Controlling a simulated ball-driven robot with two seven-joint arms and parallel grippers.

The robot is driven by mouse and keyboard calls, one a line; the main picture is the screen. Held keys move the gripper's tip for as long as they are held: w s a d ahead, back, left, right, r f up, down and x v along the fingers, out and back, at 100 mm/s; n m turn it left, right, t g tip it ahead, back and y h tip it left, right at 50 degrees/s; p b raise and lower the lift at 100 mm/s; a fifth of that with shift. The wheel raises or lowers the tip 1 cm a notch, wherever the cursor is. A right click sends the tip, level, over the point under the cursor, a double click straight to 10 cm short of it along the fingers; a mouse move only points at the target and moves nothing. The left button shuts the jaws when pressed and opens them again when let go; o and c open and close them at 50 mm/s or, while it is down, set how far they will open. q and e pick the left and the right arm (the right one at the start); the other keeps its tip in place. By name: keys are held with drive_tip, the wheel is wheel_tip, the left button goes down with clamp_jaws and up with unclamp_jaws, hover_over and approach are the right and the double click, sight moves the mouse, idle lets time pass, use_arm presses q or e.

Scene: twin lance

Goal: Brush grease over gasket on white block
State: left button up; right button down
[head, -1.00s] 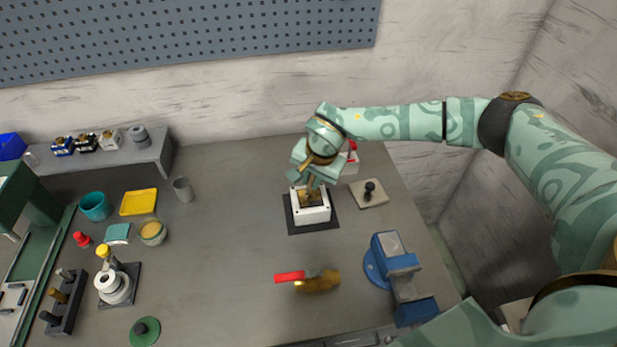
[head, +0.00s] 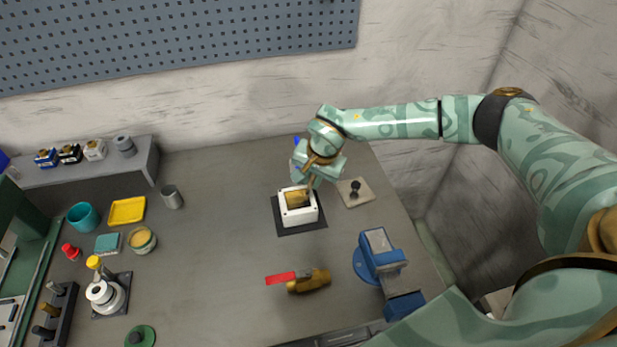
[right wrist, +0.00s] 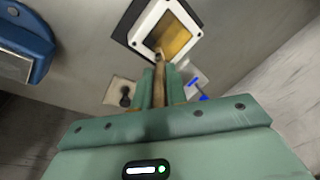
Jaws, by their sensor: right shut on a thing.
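The white block (head: 307,215) sits on a dark square mat (head: 287,228) near the back middle of the bench. Its framed top is golden yellow inside, and this also shows in the right wrist view (right wrist: 175,42). I cannot tell the gasket apart from that golden surface. My right gripper (head: 312,180) is over the block's back right side, shut on a brush (right wrist: 160,90) with a brown handle. The brush tip is at the near edge of the golden area; I cannot tell whether it touches. My left gripper is out of view.
A pale plate with a black knob (head: 356,187) lies right of the block. A blue vise (head: 380,262) stands front right. A red-handled tool (head: 300,279) lies in front. A cup with tan contents (head: 141,239) stands left. The bench between is clear.

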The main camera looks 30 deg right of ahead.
drive_tip(key=shift+w+a, duration=0.2)
drive_tip(key=shift+a, duration=0.65)
drive_tip(key=shift+w+a, duration=0.25)
drive_tip(key=shift+a, duration=0.6)
drive_tip(key=shift+w+a, duration=0.2)
drive_tip(key=shift+a, duration=0.65)
drive_tip(key=shift+p, duration=0.35)
drive_tip(key=shift+d, duration=0.1)
drive_tip(key=shift+s+d+p, duration=0.25)
drive_tip(key=shift+d+p, duration=0.15)
drive_tip(key=shift+d, duration=0.45)
drive_tip(key=shift+s+d+p, duration=0.2)
drive_tip(key=shift+d+p, duration=0.15)
drive_tip(key=shift+d, duration=0.45)
drive_tip(key=shift+s+d+p, duration=0.25)
drive_tip(key=shift+d+p, duration=0.15)
drive_tip(key=shift+d, duration=0.45)
drive_tip(key=shift+s+a+p, duration=0.3)
drive_tip(key=shift+s+p, duration=0.65)
drive_tip(key=shift+p, duration=0.1)
drive_tip(key=shift+w+a, duration=0.25)
drive_tip(key=shift+a, duration=0.6)
drive_tip(key=shift+w+a, duration=0.2)
drive_tip(key=shift+a, duration=0.65)
drive_tip(key=shift+w+a, duration=0.25)
drive_tip(key=shift+a, duration=0.6)
